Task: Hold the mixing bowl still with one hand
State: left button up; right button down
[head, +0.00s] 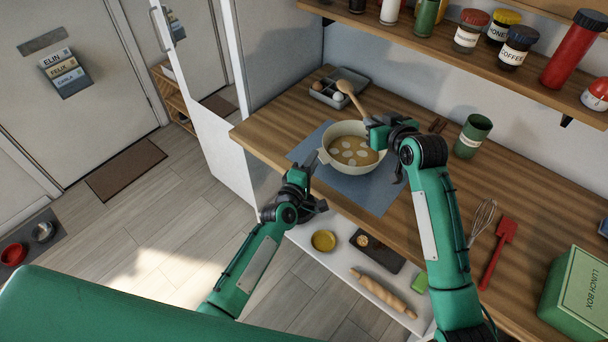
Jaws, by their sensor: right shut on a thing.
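The cream mixing bowl (328,157) stands on a blue-grey mat (375,192) on the wooden counter, with pale batter and lighter lumps inside. My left gripper (311,178) is at the counter's front edge, just front-left of the bowl. It looks open and holds nothing; a gap to the rim seems to remain, though contact is hard to judge. My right gripper (373,126) is over the bowl's right rim, shut on the wooden spoon (349,93). The spoon's wide end points up and left, away from the bowl; the gripper hides its other end.
An egg tray (325,98) sits behind the bowl. A green cup (472,136), whisk (482,218), red spatula (497,250) and lunch box (577,290) are to the right. A jar shelf (450,50) overhangs the back. A rolling pin (383,292) lies on the lower shelf.

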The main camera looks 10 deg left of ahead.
pick_arm(q)
jog(key=shift+x, duration=1.8)
jog(key=shift+c, duration=0.2)
grip_shut()
jog(key=c, duration=0.6)
grip_release()
grip_shut()
pick_arm(e)
jog(key=shift+r, duration=0.1)
